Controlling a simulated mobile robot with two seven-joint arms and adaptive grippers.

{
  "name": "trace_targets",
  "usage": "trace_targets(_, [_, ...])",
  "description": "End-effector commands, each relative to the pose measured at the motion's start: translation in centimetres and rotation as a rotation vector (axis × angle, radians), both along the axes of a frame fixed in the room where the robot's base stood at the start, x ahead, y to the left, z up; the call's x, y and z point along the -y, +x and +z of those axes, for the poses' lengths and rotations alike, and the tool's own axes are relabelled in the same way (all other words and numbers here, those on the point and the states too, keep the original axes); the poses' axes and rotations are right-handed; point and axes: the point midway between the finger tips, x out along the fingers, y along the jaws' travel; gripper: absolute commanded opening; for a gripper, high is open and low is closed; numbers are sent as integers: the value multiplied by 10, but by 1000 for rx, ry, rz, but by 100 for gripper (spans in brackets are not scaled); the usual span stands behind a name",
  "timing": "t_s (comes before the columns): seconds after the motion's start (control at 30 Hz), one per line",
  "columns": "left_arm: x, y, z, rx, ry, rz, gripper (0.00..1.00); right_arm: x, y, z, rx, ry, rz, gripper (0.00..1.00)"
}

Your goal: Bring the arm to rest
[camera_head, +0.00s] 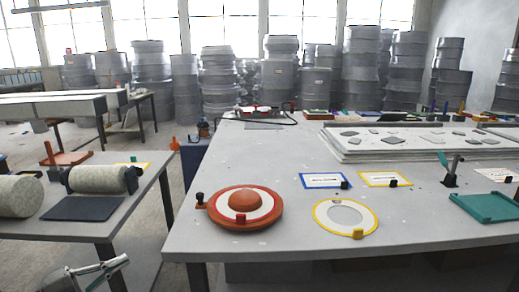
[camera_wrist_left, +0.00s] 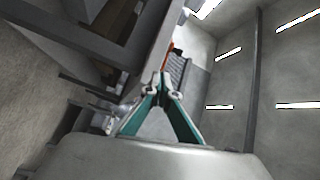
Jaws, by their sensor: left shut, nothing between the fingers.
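My left gripper (camera_head: 108,270) shows at the bottom left of the head view, low in front of the left table and below its top. Its fingers are shut with nothing between them. In the left wrist view the teal-sided fingers (camera_wrist_left: 160,82) meet at their tips in the middle of the picture. Table edges and legs show tilted behind them. The fingers touch nothing that I can see. My right gripper is in neither view.
The left table (camera_head: 135,185) holds rolls (camera_head: 98,179) and a dark mat (camera_head: 83,208). The main table (camera_head: 270,235) holds a red round mould (camera_head: 244,200), a yellow ring (camera_head: 345,216) and a green tray (camera_head: 485,207). A floor gap separates the tables.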

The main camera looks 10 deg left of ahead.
Motion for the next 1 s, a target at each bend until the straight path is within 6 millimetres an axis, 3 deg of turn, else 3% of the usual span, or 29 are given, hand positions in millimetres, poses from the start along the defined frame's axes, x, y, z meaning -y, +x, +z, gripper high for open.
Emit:
trace_targets(0.17, [59, -33, -52, -165, -226, 157, 0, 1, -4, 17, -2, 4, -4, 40])
trace_targets(0.4, [167, -123, -135, -552, -559, 414, 0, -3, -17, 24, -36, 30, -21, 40])
trace_targets(0.6, [247, -200, -167, -847, -739, 557, 0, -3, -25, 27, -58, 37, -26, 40])
trace_targets(0.8, [286, -239, -176, -994, -811, 616, 0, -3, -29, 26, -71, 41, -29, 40])
trace_targets(1.0, [290, -243, -178, -1013, -817, 623, 0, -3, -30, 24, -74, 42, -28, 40])
